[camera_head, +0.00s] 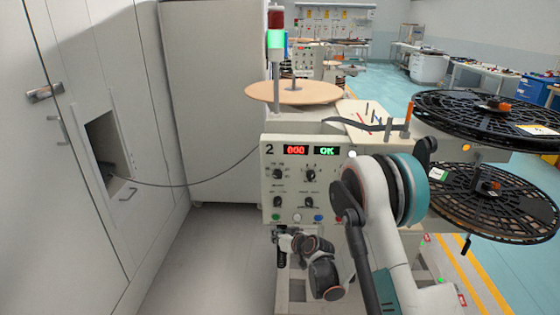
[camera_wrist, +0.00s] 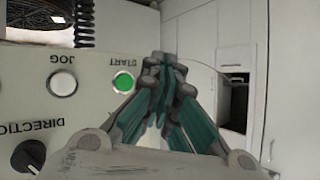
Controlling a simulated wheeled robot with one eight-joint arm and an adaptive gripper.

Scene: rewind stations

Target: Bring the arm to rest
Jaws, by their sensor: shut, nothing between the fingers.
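My arm (camera_head: 372,205) is bent in front of the rewind station (camera_head: 283,157) marked 2, not at its side. My gripper (camera_head: 284,243) is at the lower left of the station's panel, just below the row of buttons. In the wrist view my gripper (camera_wrist: 165,68) is shut, its teal fingers together with nothing between them. The green START button (camera_wrist: 123,82) is beside the fingers, apart from them in the picture. The white JOG button (camera_wrist: 62,83) is farther left. The panel displays read 000 in red and OK in green.
Two black reels (camera_head: 487,118) (camera_head: 495,200) stick out at the right, close to my arm. A tan disc (camera_head: 294,92) lies on top of the station. A cable (camera_head: 190,185) runs from the wall opening (camera_head: 106,146) to the station. The floor (camera_head: 215,255) at left is clear.

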